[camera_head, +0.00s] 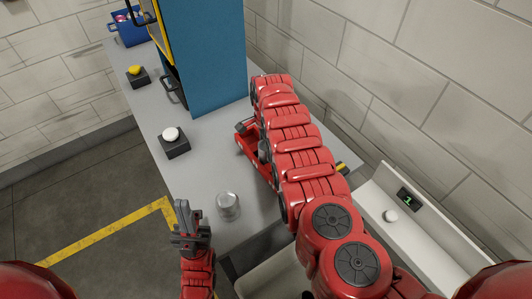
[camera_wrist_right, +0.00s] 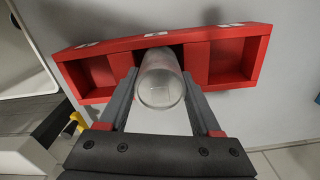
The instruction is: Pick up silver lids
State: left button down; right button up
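In the right wrist view, a silver, glassy-looking cylinder (camera_wrist_right: 160,85), perhaps the stacked silver lids, stands at the middle section of a red holder (camera_wrist_right: 228,40). My right gripper (camera_wrist_right: 161,78) has one finger on each side of the cylinder. I cannot tell whether both fingers touch it. In the head view, my right arm hides most of the red holder (camera_head: 250,148) and the right gripper (camera_head: 246,126). My left gripper (camera_head: 190,215) is empty, left of a clear silver can (camera_head: 228,206) on the table and apart from it.
A blue machine (camera_head: 208,60) stands on the grey table (camera_head: 200,178). Black boxes with a white button (camera_head: 171,134) and a yellow button (camera_head: 134,71) are to its left. A blue bin (camera_head: 130,33) is at the far end. A white unit with a display (camera_head: 408,199) is at the right.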

grip_shut()
